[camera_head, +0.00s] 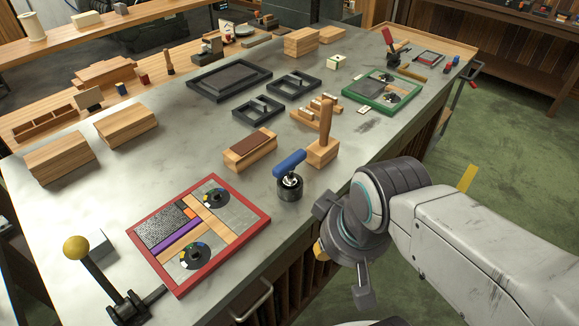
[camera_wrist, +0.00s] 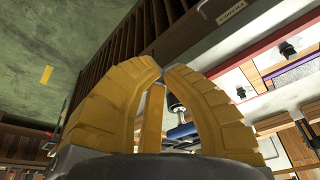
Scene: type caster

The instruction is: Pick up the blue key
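The blue key has a blue handle (camera_head: 289,163) set crosswise on a short metal stem. It stands in a small black round holder (camera_head: 290,188) near the front edge of the grey workbench. My gripper (camera_head: 320,250) is off the bench's front edge, lower right of the key and apart from it. In the wrist view its yellow fingers (camera_wrist: 162,72) come close together at the tips. Part of the blue key (camera_wrist: 183,131) shows behind and between them, partly hidden by the right finger. I see nothing held, but cannot judge how far apart the fingertips are.
A red-framed board (camera_head: 238,245) lies left of the key. A wooden block with a brown top (camera_head: 250,146) and a block with an upright peg (camera_head: 324,140) stand close behind it. A yellow-knobbed lever (camera_head: 78,250) is at lower left. Green floor (camera_head: 500,190) lies clear at right.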

